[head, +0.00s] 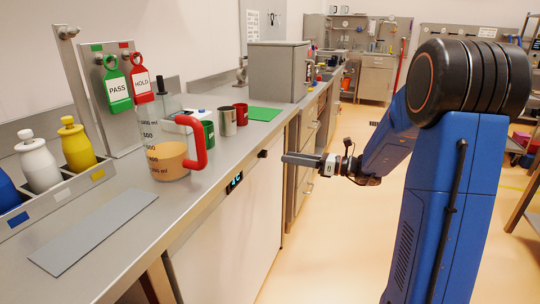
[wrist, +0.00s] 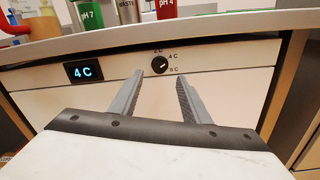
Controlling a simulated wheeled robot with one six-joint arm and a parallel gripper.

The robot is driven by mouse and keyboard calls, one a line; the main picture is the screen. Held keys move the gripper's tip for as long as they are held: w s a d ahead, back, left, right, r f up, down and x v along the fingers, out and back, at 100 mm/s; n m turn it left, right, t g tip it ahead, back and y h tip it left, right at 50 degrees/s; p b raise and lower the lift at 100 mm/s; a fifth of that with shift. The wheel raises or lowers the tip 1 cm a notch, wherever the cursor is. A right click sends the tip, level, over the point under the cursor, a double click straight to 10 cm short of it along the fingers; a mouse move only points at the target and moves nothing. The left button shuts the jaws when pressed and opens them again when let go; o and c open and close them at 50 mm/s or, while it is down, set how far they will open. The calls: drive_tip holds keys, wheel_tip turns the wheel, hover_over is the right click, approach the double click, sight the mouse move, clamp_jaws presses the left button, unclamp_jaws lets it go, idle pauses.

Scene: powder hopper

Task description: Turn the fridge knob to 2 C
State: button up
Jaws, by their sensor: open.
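The fridge knob (wrist: 160,64) is a small black dial with a light mark on the white fridge front, under the counter edge. In the head view the knob (head: 263,153) and display (head: 234,183) also show. My gripper (wrist: 158,78) is open and empty, its two fingers pointing at the knob from below and in front, one to each side of it in the picture. I cannot tell whether they touch it.
The steel counter (head: 120,230) overhangs the fridge front. On it stand a measuring jug (head: 168,150) with a red handle, bottles in a rack, cups and a grey plate (head: 95,234). The floor (head: 325,240) beside the counter is clear.

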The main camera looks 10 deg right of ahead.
sight(267, 153)
drive_tip(key=x, duration=0.8)
drive_tip(key=shift+w+a, duration=0.15)
drive_tip(key=shift+w, duration=0.05)
drive_tip(key=shift+c, duration=0.4)
drive_tip(key=c, duration=1)
